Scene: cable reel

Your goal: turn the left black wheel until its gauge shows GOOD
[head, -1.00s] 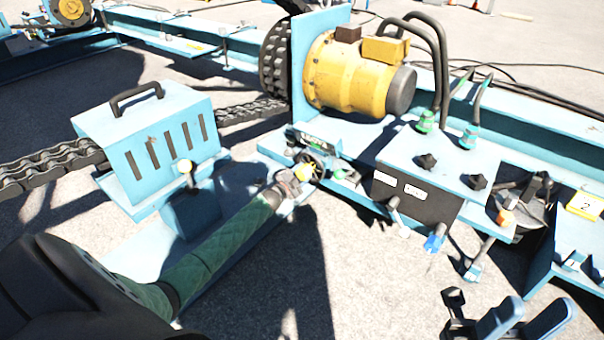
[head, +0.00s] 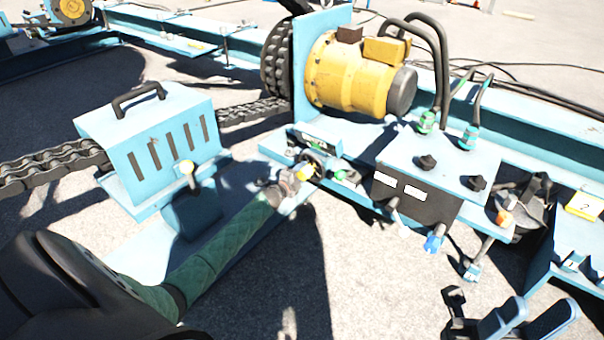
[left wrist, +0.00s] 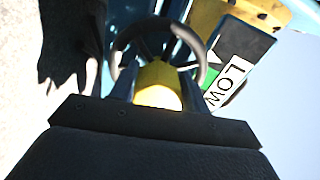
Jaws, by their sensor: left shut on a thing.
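The left black wheel (head: 317,163) is a small ring on the blue frame, below the yellow motor. In the left wrist view its dark rim (left wrist: 203,60) surrounds a yellow hub-like part (left wrist: 157,82). My left gripper (head: 297,177) is at the wheel, and its fingers (left wrist: 158,92) are shut on the yellow part, which hides some of the wheel. The gauge (left wrist: 232,72) beside the wheel shows LOW on white, next to a green patch. In the head view the gauge (head: 318,139) is too small to read.
The yellow motor (head: 350,78) is behind the wheel. A control box (head: 430,165) with black knobs stands to the right.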

